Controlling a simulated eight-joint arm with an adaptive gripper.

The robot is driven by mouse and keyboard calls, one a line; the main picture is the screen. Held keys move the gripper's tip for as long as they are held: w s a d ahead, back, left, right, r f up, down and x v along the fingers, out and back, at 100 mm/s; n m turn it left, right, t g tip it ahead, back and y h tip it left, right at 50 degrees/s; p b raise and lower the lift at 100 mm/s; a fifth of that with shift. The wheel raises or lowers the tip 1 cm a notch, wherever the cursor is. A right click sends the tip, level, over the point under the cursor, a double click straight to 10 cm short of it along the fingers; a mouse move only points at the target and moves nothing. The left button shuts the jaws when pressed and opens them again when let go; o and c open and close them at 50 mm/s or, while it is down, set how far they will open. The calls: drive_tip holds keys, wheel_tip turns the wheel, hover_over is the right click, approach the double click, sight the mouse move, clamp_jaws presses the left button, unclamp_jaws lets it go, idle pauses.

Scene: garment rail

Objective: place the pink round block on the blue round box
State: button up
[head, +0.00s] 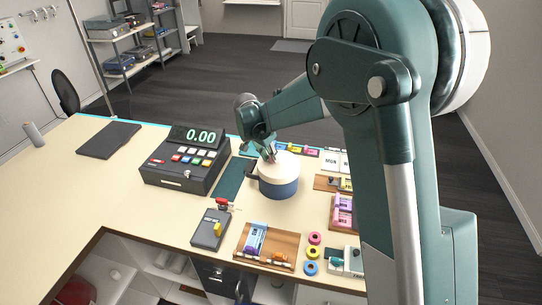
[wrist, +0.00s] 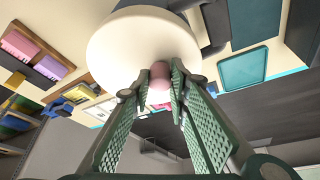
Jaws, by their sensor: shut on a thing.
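The blue round box (head: 278,188) stands on the counter, with a blue lower body and a broad cream top. In the wrist view its cream top (wrist: 120,50) fills the upper middle. My gripper (head: 270,156) is right over the box in the head view. In the wrist view my gripper (wrist: 162,78) is shut on the pink round block (wrist: 159,83), a small cylinder between the fingertips. The block is in front of the cream top there; I cannot tell whether it touches it. In the head view the block is too small or hidden to make out.
A cash register (head: 186,158) stands left of the box. A dark card device (head: 210,229) and a wooden tray (head: 267,247) are nearer. Coloured tape rolls (head: 313,253) and pink packs (head: 343,211) lie to the right. The counter's left part (head: 90,185) is clear.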

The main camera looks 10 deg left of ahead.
drive_tip(key=shift+f, duration=0.1)
drive_tip(key=o, duration=0.9)
drive_tip(key=v, duration=1.2)
idle(0.5)
